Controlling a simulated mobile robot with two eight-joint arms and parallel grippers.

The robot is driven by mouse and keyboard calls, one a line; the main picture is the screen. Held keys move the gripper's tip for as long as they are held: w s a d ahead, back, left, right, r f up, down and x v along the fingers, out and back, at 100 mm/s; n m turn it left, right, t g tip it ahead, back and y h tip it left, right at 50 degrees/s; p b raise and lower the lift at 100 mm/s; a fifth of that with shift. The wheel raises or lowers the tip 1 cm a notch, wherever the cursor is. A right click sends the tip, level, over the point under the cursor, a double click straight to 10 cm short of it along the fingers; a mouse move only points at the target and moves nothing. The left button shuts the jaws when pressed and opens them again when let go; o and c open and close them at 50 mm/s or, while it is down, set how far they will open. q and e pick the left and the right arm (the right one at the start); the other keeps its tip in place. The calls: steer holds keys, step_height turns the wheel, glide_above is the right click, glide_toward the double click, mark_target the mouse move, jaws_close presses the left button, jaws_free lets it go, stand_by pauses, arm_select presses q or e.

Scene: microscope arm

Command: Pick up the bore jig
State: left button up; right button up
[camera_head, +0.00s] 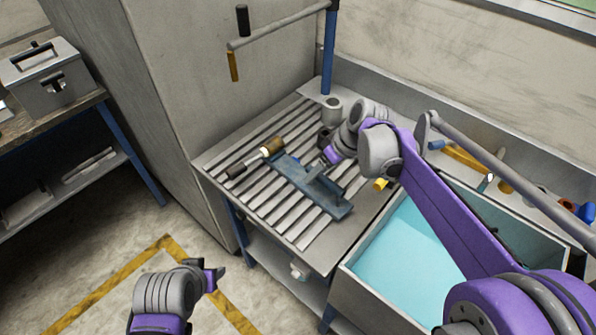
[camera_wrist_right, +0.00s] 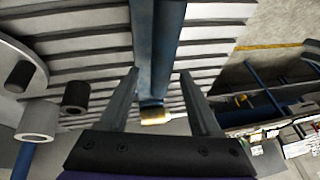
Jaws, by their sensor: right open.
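A long blue metal piece, which appears to be the bore jig (camera_head: 332,201), lies on the slatted table top. In the right wrist view the blue piece (camera_wrist_right: 158,45) runs up between the fingers. My right gripper (camera_head: 314,171) is open above its middle, one finger on each side; I cannot tell whether they touch it. It also shows in the right wrist view (camera_wrist_right: 158,78). My left gripper (camera_head: 218,277) is low at the front left, off the table and empty; its jaw opening is unclear.
A grey hollow cylinder (camera_head: 331,109) and a dark ring (camera_wrist_right: 75,97) stand behind. A teal-lined bin (camera_head: 405,262) is at right. A blue post with a crossbar (camera_head: 280,25) rises behind.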

steer(key=shift+w+a+f, duration=0.15)
steer(key=shift+a+f, duration=0.1)
steer(key=shift+f, duration=0.35)
jaws_close()
steer(key=shift+r, duration=0.1)
stand_by(0.9)
